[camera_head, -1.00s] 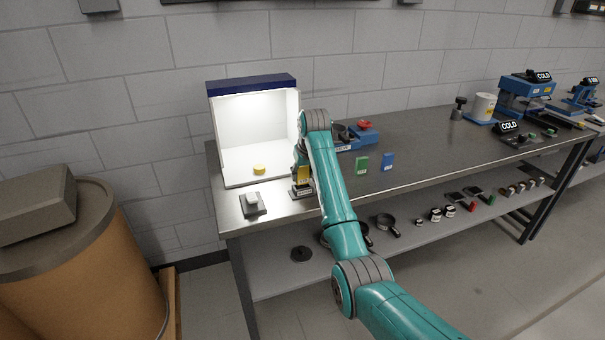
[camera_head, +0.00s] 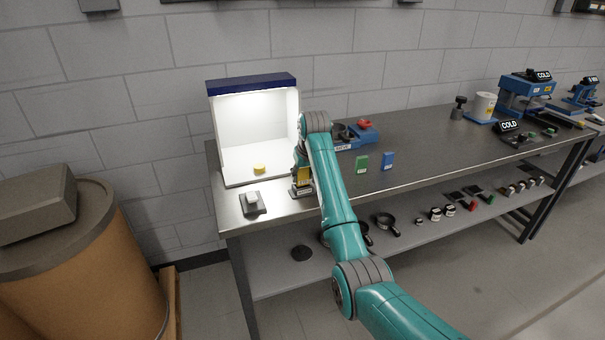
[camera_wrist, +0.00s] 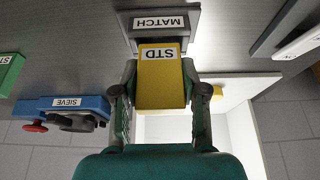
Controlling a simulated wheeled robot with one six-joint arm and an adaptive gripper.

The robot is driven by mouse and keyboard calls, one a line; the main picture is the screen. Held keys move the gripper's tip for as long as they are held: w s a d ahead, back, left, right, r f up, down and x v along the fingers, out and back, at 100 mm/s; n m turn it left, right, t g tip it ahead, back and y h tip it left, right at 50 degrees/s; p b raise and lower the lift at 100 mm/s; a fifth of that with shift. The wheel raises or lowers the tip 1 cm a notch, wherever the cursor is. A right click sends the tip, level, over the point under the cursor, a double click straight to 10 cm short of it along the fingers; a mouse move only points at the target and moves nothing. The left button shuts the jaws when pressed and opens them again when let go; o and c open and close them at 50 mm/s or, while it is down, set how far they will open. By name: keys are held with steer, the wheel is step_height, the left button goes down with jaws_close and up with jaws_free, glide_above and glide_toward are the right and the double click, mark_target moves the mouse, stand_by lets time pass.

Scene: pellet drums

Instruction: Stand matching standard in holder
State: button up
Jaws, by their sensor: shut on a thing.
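My gripper (camera_wrist: 161,82) is shut on a yellow standard (camera_wrist: 161,78) labelled STD. The fingers press on its two sides. The holder (camera_wrist: 166,22), a grey block labelled MATCH, is right by the far end of the standard in the wrist view. In the head view the yellow standard (camera_head: 304,175) is upright over the holder (camera_head: 301,191), at the table's front beside the light booth. I cannot tell whether it is seated in the slot. A yellow puck (camera_head: 259,169) lies on the floor of the lit booth (camera_head: 235,180).
A green standard (camera_head: 361,162) and a blue standard (camera_head: 388,160) stand to the right on the bench (camera_head: 430,150). A blue sieve device (camera_head: 362,137) is behind them. A small device with a white top (camera_head: 252,200) sits left of the holder at the front edge.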

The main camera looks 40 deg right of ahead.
steer(key=shift+f, duration=0.95)
stand_by(0.4)
steer(key=o, duration=1.2)
steer(key=v, duration=1.2)
steer(key=shift+s, duration=0.15)
